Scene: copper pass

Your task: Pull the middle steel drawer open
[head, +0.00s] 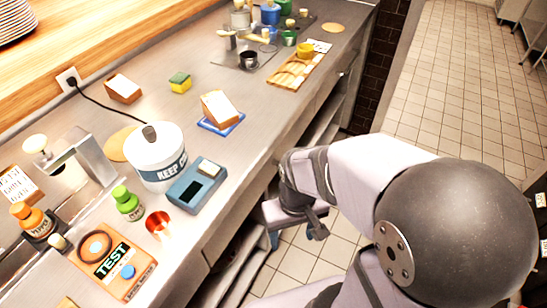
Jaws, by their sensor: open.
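My gripper (296,234) is just off the front of the steel counter (235,165), below the level of its top. It points down and its jaws are open, with nothing seen between them. Its fingertips are small and partly covered by my own wrist. The counter front (270,155) is seen from steeply above, so I cannot make out the middle drawer or its handle. I cannot tell whether the gripper touches a handle.
A white tub (155,170), a blue scale (196,187) and a red cup (157,224) stand near the counter's front edge. A wooden board (297,70) lies farther back. Tiled floor (450,80) on the right is clear.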

